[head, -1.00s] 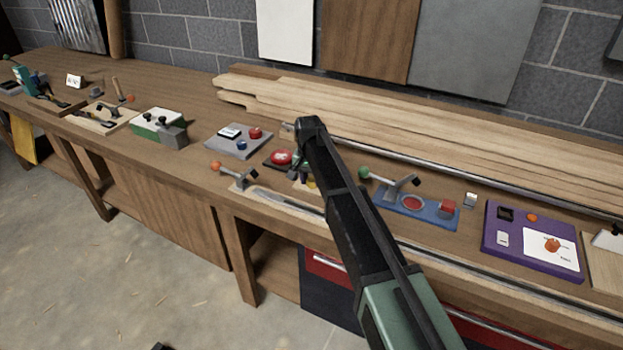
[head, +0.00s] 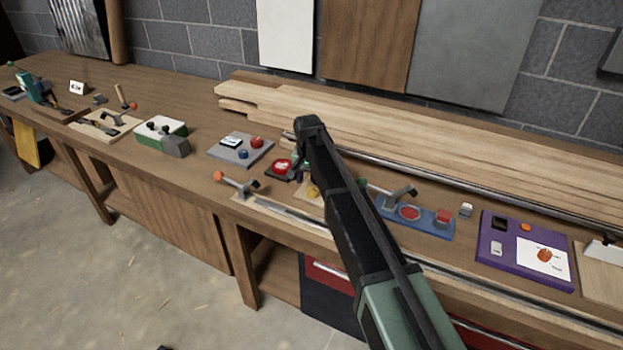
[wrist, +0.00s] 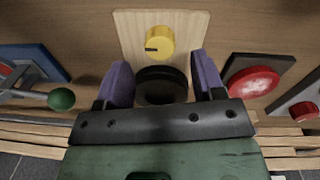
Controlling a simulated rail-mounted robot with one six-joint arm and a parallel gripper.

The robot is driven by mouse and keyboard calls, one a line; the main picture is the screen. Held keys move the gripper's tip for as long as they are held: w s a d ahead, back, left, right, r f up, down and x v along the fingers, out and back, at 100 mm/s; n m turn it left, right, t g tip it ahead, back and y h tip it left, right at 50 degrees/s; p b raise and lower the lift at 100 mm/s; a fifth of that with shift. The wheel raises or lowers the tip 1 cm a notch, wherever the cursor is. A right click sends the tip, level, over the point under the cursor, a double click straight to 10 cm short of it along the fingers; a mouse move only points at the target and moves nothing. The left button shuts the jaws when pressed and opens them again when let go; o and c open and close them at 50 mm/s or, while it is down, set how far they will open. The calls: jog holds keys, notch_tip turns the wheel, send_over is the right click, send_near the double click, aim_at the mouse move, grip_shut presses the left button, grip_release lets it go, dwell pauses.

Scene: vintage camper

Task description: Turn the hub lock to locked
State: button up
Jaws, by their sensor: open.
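A yellow round knob (wrist: 160,40) with a dark pointer mark towards the left sits on a pale wooden board (wrist: 129,24) in the wrist view. In the head view the knob (head: 313,193) is partly hidden by my arm. I see no readable label on it, so I cannot tell whether it is the hub lock. My gripper (wrist: 158,64) is open, its purple fingers on either side of a dark round piece (wrist: 160,86) just below the knob in the picture. The fingers appear apart from the knob. My gripper shows only partly in the head view (head: 300,174).
A red button (wrist: 254,82) on a dark base stands to the right in the wrist view, and a lever with a green ball (wrist: 61,99) to the left. Stacked planks (head: 440,140) lie behind. An orange-ended lever (head: 219,176) and purple panel (head: 497,262) flank the area.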

aim_at(310, 189)
notch_tip(310, 189, up, 7)
jog(key=p, duration=0.4)
jog(key=shift+a+f+p, duration=0.15)
jog(key=shift+p, duration=0.15)
jog(key=shift+f, duration=0.1)
